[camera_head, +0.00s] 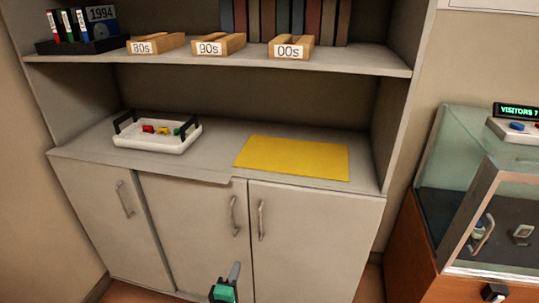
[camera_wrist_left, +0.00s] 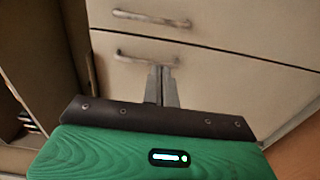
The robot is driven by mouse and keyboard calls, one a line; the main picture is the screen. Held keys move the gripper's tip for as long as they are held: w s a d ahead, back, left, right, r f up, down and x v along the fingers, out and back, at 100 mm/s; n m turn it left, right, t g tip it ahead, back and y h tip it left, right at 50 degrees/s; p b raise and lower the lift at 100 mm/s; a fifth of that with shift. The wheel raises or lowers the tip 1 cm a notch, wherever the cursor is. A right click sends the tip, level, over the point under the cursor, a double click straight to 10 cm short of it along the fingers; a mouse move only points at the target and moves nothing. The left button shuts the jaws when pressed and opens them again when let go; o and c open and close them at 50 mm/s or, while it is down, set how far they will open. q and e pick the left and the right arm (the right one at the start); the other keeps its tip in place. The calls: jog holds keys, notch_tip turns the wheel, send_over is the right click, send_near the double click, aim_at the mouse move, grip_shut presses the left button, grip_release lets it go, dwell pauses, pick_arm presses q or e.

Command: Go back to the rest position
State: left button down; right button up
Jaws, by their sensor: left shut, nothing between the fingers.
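My left gripper (camera_head: 235,268) shows at the bottom centre of the head view, in front of the lower cabinet doors. It has a green body and grey fingers pointing up. In the left wrist view its two fingers (camera_wrist_left: 162,72) are together with nothing between them. Behind them are pale door fronts with two metal handles (camera_wrist_left: 152,19). The fingers overlap the nearer handle in the picture; I cannot tell that they touch it. My right gripper does not show.
The cabinet counter bears a white tray (camera_head: 153,145) with black handles and small coloured toys, and a yellow mat (camera_head: 292,158). Above is a shelf with wooden boxes (camera_head: 291,46) labelled by decade. A glass display case (camera_head: 452,165) stands at right.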

pick_arm(q)
jog(key=s+a+f+m+g, duration=0.3)
jog(key=s+f+m+g, duration=1.05)
jog(key=s+f, duration=0.8)
jog(key=s+a+f+m+g+y+p, duration=0.1)
jog(key=s+a+f+p, duration=0.2)
jog(key=s, duration=0.6)
jog(key=s+a+f+m+g+p, duration=0.1)
jog(key=s+a+f+p, duration=0.3)
jog(key=s+f, duration=0.4)
jog(key=s+a+f+m+g+y+p, duration=0.1)
jog(key=s+a+f+m+p, duration=0.2)
jog(key=s+f+p, duration=0.3)
jog(key=s, duration=0.5)
jog(key=shift+s+a+y, duration=0.15)
jog(key=shift+y, duration=0.15)
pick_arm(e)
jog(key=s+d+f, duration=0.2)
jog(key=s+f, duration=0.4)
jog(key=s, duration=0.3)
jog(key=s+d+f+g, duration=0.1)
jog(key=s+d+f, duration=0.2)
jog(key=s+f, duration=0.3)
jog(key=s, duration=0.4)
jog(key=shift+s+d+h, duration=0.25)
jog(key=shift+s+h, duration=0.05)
